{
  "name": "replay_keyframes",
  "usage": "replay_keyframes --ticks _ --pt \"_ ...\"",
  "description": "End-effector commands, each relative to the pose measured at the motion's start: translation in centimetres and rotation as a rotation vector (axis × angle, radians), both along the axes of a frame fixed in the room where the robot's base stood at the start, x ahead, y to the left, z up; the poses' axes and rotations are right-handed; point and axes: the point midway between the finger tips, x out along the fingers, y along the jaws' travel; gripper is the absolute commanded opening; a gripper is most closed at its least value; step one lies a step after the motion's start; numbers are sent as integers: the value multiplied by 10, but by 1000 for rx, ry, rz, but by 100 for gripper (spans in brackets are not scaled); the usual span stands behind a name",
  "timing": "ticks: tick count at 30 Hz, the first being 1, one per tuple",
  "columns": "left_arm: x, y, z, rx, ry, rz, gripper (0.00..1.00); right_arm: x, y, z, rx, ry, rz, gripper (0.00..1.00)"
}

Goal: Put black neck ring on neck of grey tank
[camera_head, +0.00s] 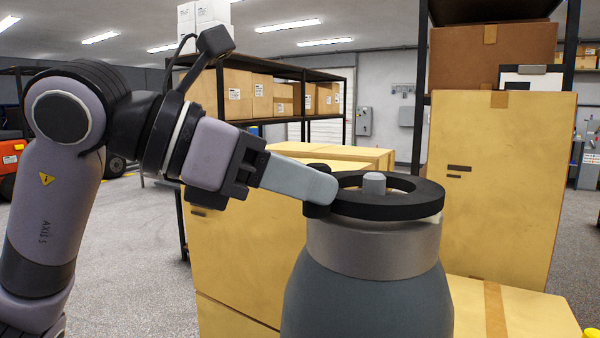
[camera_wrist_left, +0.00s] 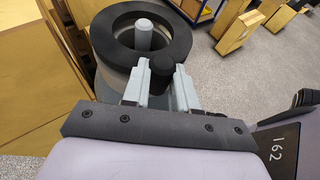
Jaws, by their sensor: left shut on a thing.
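The grey tank (camera_head: 368,300) stands upright with a silver neck band (camera_head: 372,248) and a short grey post (camera_head: 374,182) on top. The black neck ring (camera_head: 425,198) encircles the post at the top of the neck. A pale strip shows under its right edge, and I cannot tell whether it is fully seated. My left gripper (camera_head: 322,190) is shut on the ring's black knob at its left side. The wrist view shows the ring (camera_wrist_left: 103,38) around the post, with the knob between the fingers (camera_wrist_left: 160,82). My right gripper is not in view.
Cardboard boxes (camera_head: 240,265) stand close behind and left of the tank, with a tall box (camera_head: 500,190) to the right. Dark shelving (camera_head: 292,70) is behind. Open speckled floor (camera_head: 125,250) lies on the left.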

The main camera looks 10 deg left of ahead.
Motion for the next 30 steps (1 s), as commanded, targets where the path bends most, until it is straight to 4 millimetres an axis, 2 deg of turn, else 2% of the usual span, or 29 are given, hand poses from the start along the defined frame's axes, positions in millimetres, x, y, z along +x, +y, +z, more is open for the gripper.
replay_keyframes --ticks 10,28,29,30 --pt "0 0 0 -1 -1 0 0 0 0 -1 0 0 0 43" --pt "0 0 -13 1 -1 1 0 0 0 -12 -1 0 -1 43" --pt "0 0 -12 0 -1 0 34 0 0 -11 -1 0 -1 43" --pt "0 0 -11 0 -1 0 47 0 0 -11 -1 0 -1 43"
